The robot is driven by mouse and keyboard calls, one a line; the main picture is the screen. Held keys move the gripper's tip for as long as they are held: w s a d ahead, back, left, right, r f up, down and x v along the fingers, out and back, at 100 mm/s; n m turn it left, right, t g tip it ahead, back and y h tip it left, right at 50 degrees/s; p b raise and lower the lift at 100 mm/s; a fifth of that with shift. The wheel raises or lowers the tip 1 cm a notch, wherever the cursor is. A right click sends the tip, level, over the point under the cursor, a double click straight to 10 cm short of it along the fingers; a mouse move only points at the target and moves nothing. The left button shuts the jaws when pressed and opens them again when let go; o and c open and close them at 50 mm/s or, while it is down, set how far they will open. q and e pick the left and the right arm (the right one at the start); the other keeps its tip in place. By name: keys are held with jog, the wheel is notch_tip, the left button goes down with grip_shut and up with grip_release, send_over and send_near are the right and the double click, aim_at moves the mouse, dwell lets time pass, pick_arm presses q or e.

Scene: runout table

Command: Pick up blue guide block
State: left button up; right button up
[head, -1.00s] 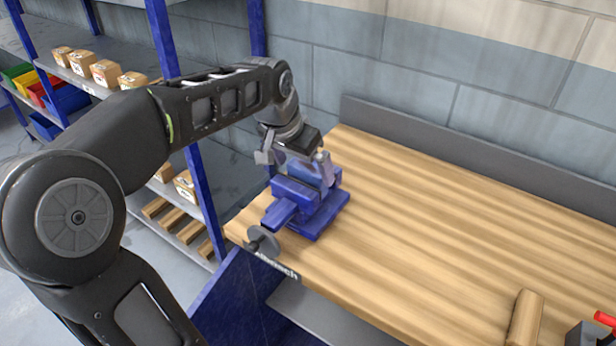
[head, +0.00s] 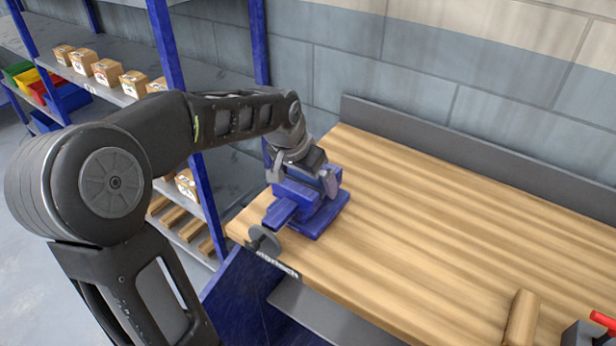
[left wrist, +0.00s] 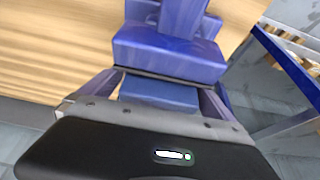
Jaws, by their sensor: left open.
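A blue vise (head: 310,222) stands at the far left corner of the workbench. My left gripper (head: 302,182) is open and low over the vise, with its fingers pointing down. In the head view the gripper largely hides the block. I cannot tell whether the fingers touch it. My right gripper is out of view.
The wooden bench top (head: 430,220) is mostly clear. A wooden piece (head: 524,318) and a red-tipped object (head: 604,320) lie at the near right. A grey backboard (head: 470,150) runs along the wall. Blue-posted shelves with boxes (head: 107,72) stand at left.

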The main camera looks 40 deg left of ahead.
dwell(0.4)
pick_arm(q)
jog(key=shift+r, duration=0.1)
jog(key=c, duration=2)
